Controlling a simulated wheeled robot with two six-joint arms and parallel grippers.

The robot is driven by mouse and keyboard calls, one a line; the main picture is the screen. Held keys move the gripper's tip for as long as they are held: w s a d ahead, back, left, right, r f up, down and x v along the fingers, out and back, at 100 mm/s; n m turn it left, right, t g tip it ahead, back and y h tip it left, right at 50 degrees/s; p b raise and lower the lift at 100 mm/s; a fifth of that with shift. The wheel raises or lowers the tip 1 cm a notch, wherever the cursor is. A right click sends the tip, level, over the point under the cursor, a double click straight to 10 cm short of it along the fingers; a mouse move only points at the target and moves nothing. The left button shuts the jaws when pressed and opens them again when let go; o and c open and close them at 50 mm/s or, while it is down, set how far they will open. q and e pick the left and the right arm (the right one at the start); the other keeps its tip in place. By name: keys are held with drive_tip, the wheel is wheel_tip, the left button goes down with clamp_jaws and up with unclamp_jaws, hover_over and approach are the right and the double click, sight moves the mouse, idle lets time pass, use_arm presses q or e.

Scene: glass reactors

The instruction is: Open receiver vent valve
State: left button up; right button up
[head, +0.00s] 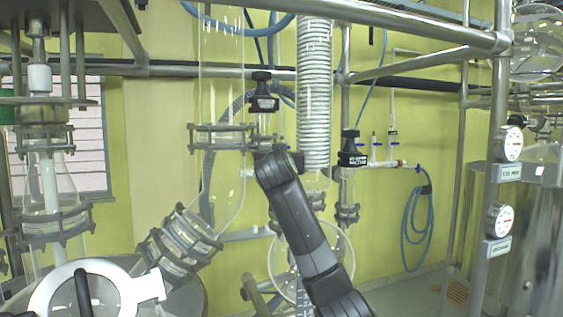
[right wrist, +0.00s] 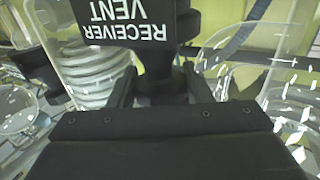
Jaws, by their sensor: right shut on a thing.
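The receiver vent valve's black knob (head: 262,92) stands on the glass pipework just left of the coiled condenser in the head view. In the right wrist view the knob (right wrist: 130,18) fills the top, its white RECEIVER VENT lettering upside down. My right gripper (right wrist: 162,88) is shut on the dark neck under the lettered part, one finger on each side. In the head view my dark right arm reaches up from the bottom, its end (head: 275,160) just below the knob; the fingers are not clear there. My left gripper is not in view.
A second black valve knob (head: 352,150) stands right of the coiled condenser (head: 314,90). Glass columns and metal flanges (head: 222,138) crowd the left side. A steel rail (head: 400,22) crosses above, and gauges (head: 509,143) hang on a post at right.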

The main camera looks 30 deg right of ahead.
drive_tip(key=n+t+y, duration=0.1)
drive_tip(key=n+y, duration=0.1)
drive_tip(key=y, duration=0.1)
drive_tip(key=shift+d+t+b, duration=0.1)
drive_tip(key=shift+t+b, duration=0.25)
drive_tip(key=shift+t, duration=0.05)
drive_tip(key=shift+n+t+y, duration=0.7)
drive_tip(key=shift+n+y, duration=0.7)
drive_tip(key=shift+y, duration=0.5)
drive_tip(key=shift+y, duration=0.3)
drive_tip(key=o, duration=0.7)
drive_tip(key=shift+s, duration=0.1)
